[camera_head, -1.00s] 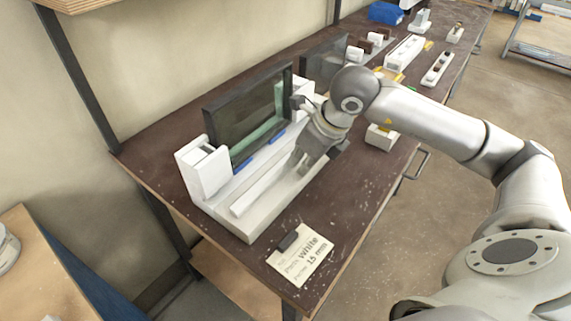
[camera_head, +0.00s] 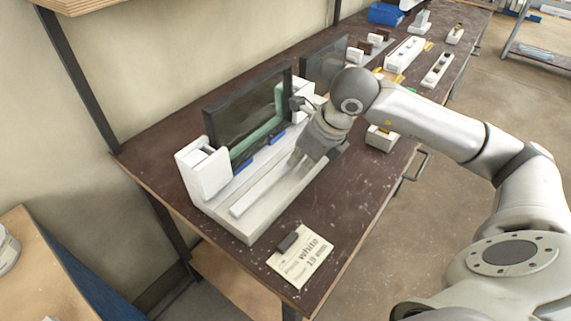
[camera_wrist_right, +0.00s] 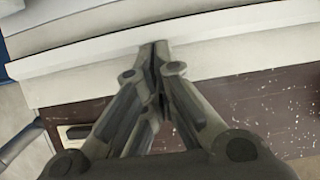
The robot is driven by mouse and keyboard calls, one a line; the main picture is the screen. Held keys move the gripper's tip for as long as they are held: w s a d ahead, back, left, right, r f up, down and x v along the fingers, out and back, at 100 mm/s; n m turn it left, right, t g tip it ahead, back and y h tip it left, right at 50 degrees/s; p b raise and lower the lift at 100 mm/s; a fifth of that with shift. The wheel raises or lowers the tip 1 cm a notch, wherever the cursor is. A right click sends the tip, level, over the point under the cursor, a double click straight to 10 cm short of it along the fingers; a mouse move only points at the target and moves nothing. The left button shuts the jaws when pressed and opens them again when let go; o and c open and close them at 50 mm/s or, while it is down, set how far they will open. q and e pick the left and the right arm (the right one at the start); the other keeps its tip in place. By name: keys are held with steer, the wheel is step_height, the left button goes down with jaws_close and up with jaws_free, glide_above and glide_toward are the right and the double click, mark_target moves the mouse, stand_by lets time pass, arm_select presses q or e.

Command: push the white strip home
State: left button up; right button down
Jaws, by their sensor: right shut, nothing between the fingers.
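The white strip (camera_head: 256,191) lies lengthwise on the white bench fixture (camera_head: 250,226), in front of the dark framed pane (camera_head: 245,108). My right gripper (camera_head: 297,161) is shut and empty, pointing down at the strip's far end. In the right wrist view the closed fingertips (camera_wrist_right: 158,46) are at the front long edge of the strip (camera_wrist_right: 225,50). I cannot tell whether they touch it. The gripper hides the strip's far end in the head view. My left gripper is not in view.
A paper card marked "white" (camera_head: 300,257) lies at the near bench edge with a dark clip on it. Blue pieces (camera_head: 277,139) sit along the pane's foot. A white end block (camera_head: 203,170) stands at the left. More fixtures stand farther along the brown bench.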

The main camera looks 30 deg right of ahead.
mark_target(278, 162)
steer(key=shift+w, duration=0.1)
steer(key=shift+w+a+p, duration=0.1)
steer(key=shift+w+a, duration=0.25)
steer(key=shift+w, duration=0.45)
steer(key=shift+w+a+p, duration=0.1)
steer(key=shift+w+a, duration=0.2)
steer(key=shift+w, duration=0.45)
steer(key=shift+w+a+p, duration=0.1)
steer(key=shift+w+a, duration=0.25)
steer(key=shift+w, duration=0.45)
steer(key=shift+w+a, duration=0.3)
steer(key=shift+w, duration=0.35)
steer(key=shift+s+f, duration=0.1)
steer(key=shift+s+d, duration=0.2)
steer(key=shift+s, duration=0.1)
steer(key=shift+s+d+b, duration=0.2)
steer(key=shift+s+b, duration=0.15)
steer(key=shift+s, duration=0.1)
steer(key=shift+r+p, duration=2.6)
steer(key=shift+r, duration=1.5)
